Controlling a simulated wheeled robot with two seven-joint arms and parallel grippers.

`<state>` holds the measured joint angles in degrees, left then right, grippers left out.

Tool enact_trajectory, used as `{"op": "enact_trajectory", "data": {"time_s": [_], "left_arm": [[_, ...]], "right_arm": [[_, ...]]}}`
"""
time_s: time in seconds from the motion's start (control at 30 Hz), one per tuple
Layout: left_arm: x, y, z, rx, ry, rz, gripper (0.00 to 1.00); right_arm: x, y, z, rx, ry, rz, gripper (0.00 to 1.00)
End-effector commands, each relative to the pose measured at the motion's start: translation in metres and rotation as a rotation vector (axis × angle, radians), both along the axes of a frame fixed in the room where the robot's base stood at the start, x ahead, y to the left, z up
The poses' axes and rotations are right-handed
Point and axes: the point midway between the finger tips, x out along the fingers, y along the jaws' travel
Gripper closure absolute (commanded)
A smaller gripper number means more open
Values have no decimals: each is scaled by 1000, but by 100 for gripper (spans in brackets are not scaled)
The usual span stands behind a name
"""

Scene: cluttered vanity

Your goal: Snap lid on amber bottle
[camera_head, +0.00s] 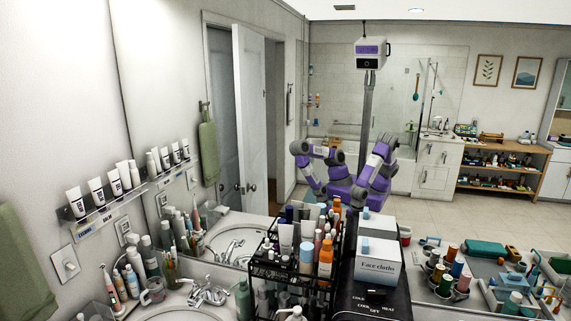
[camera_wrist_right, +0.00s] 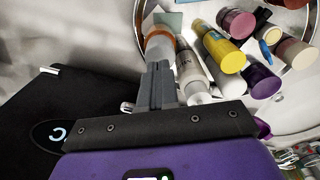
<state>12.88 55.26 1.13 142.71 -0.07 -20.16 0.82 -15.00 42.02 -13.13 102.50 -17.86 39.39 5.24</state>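In the right wrist view, my right gripper (camera_wrist_right: 157,68) has its two grey fingers together, with nothing clearly seen between them. Just beyond the fingertips is a round item with a translucent amber-orange band (camera_wrist_right: 160,31) and a paler end; I cannot tell whether it is the amber bottle, and the fingers partly hide it. In the head view, an orange bottle with a white label (camera_head: 326,262) stands in the black rack, perhaps a different item. No loose lid can be made out. My left gripper does not show directly; only my small reflection appears in the mirror.
The black rack (camera_head: 262,271) is crowded with tubes and bottles. A face-cloth box (camera_head: 377,268) stands right of it. A faucet (camera_head: 207,293) and sink lie left. In the wrist view, a yellow bottle (camera_wrist_right: 224,52) and several others crowd the gripper's right side.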

Motion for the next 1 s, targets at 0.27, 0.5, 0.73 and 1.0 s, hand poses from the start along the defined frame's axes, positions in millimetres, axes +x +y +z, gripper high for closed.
{"op": "enact_trajectory", "data": {"time_s": [0.27, 0.5, 0.73, 1.0], "left_arm": [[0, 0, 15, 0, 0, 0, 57], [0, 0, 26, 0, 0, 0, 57], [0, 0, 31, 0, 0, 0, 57], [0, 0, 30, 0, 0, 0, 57]], "right_arm": [[0, 0, 22, 0, 0, 1, 100], [0, 0, 39, 0, -1, 0, 100], [0, 0, 46, 0, 1, 0, 100], [0, 0, 46, 0, 1, 0, 100]]}}
